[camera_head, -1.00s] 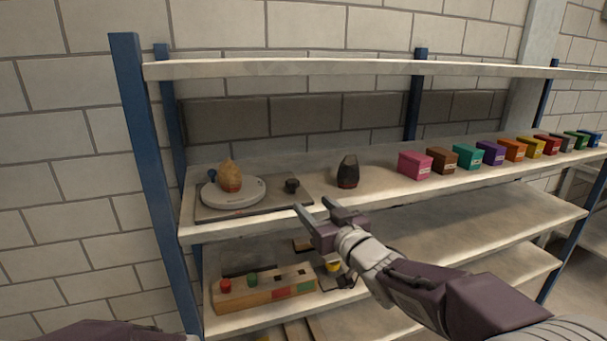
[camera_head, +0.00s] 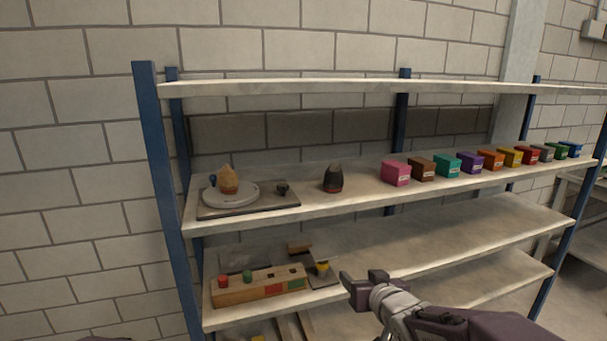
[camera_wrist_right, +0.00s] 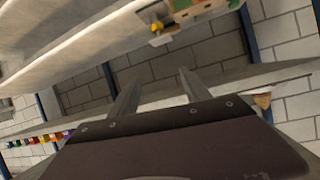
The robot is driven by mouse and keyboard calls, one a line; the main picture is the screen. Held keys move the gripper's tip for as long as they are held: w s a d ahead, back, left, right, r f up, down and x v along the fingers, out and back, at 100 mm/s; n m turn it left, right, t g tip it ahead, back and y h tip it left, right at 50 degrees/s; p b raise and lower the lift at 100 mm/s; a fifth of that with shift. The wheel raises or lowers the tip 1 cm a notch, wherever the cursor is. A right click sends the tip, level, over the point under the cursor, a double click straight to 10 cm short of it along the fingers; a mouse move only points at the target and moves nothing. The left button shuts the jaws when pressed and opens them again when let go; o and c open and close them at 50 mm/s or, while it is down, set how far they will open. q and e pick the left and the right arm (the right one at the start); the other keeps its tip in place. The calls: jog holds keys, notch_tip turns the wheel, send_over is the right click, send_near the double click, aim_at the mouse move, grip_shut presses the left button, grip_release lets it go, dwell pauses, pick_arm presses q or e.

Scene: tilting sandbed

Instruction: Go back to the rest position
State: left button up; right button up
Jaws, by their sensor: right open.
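My right gripper (camera_head: 362,284) is in front of the shelf rack, at about the height of the lower shelves. It is open and empty. In the right wrist view its two fingers (camera_wrist_right: 156,92) stand apart with nothing between them. My left gripper is not in view. On the main shelf (camera_head: 350,199), a brown pear-shaped thing (camera_head: 228,180) sits on a round white plate (camera_head: 232,199) over a grey board. A dark thing with a reddish-brown base (camera_head: 333,180) stands to its right.
Several coloured boxes, starting with a pink one (camera_head: 396,173), line the shelf to the right. Below, a wooden block with coloured pegs (camera_head: 259,286) rests on a lower shelf. A blue post (camera_head: 160,190) bounds the rack at left. Much of the lower shelves is bare.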

jog(key=s+d+f+m+g+h, duration=0.1)
jog(key=s+d+f+g, duration=0.15)
jog(key=s+f, duration=0.35)
jog(key=s+d+f+m+g+h, duration=0.1)
jog(key=s+d+f+g, duration=0.1)
jog(key=s+f+g, duration=0.7)
jog(key=s+f, duration=0.4)
jog(key=s, duration=0.5)
jog(key=shift+n, duration=0.4)
jog(key=shift+s+g, duration=0.15)
jog(key=shift+g, duration=0.1)
